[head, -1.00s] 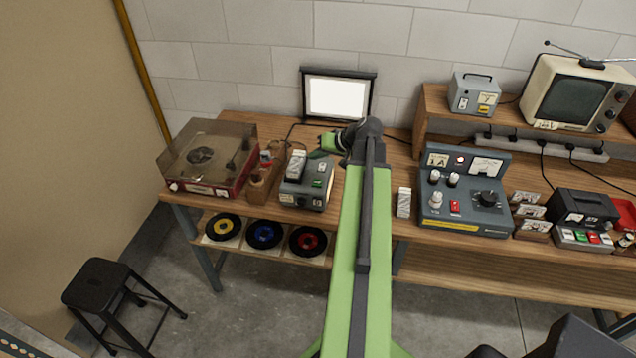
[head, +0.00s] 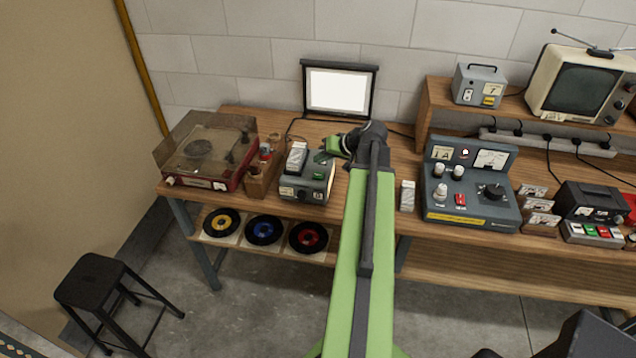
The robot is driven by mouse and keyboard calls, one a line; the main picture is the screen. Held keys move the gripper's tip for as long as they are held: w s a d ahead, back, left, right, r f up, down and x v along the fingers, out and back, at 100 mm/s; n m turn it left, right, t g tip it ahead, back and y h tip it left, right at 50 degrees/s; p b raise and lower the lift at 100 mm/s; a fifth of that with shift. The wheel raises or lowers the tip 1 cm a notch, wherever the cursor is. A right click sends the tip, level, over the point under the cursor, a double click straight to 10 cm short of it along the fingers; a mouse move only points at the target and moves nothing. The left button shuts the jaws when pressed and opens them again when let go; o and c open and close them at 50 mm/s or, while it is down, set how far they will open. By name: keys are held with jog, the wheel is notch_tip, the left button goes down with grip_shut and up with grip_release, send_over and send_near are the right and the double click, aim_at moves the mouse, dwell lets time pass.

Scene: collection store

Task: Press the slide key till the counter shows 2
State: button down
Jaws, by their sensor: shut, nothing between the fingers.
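A grey slide projector (head: 307,192) stands on the bench in the head view, with a white slide magazine (head: 297,157) on top at its left. A green key (head: 317,176) shows on its top right. A small display is on its front face, too small to read. My gripper (head: 322,157) is at the end of the green arm, just above and behind the projector's right side, pointing left. Its fingers look shut with nothing held. Whether the tip touches the key cannot be told. The lit white screen (head: 338,90) stands behind, against the wall.
A record player (head: 205,160) and a wooden box of small items (head: 262,175) stand left of the projector. A white block (head: 407,196) and a grey control unit (head: 470,190) stand right. A black stool (head: 95,285) is on the floor at left.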

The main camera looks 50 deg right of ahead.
aim_at(321, 176)
jog(key=shift+f+b, duration=1.25)
jog(key=shift+f, duration=0.55)
dwell(0.4)
jog(key=shift+f+b, duration=0.35)
jog(key=shift+f, duration=0.05)
jog(key=shift+f+b, duration=0.45)
jog(key=shift+b, duration=0.05)
dwell(0.5)
jog(key=shift+r, duration=0.15)
jog(key=shift+r+p, duration=0.7)
jog(key=shift+p, duration=0.2)
notch_tip(321, 176, up, 5)
jog(key=p, duration=0.5)
jog(key=shift+r, duration=0.1)
